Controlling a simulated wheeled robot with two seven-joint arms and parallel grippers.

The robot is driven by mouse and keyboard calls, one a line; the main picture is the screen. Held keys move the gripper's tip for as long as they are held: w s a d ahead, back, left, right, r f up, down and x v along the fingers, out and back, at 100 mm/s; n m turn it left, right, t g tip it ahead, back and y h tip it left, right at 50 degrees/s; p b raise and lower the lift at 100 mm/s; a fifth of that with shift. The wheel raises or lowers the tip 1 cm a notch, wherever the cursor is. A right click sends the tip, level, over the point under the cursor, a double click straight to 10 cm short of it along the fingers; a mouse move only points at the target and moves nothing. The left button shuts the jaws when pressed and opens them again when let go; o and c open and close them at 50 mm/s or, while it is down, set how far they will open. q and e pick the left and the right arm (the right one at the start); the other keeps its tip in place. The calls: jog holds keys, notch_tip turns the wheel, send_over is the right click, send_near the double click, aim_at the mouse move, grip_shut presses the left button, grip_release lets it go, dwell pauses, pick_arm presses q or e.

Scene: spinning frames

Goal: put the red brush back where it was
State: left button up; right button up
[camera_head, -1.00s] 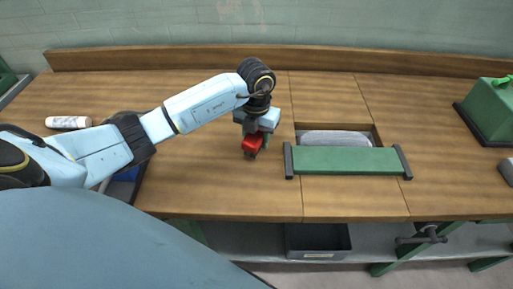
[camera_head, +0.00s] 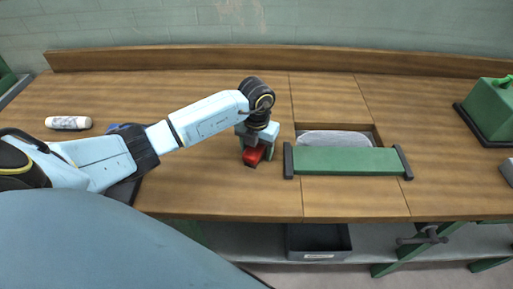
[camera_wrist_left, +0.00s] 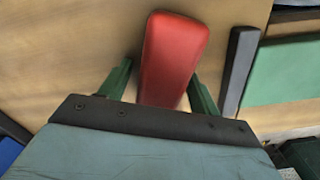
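The red brush (camera_head: 254,156) is on or just above the wooden bench top, left of the green bar. In the left wrist view the brush (camera_wrist_left: 172,60) shows as a long red block between the fingers. My left gripper (camera_head: 256,150) is low over it, pointing down. Its two green fingers (camera_wrist_left: 160,85) stand apart on either side of the brush. A gap shows on the left side; the right finger looks close to or touching it. The brush's underside is hidden. My right gripper is out of view.
A green bar with dark ends (camera_head: 345,160) lies just right, in front of a recess (camera_head: 335,137) holding a grey item. A white cylinder (camera_head: 68,122) lies at left, a dark tray (camera_head: 124,190) partly behind my arm. A green box (camera_head: 490,110) stands far right.

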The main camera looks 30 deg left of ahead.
pick_arm(q)
notch_tip(320, 180, up, 12)
jog(key=shift+r, duration=0.2)
dwell(0.5)
dwell(0.9)
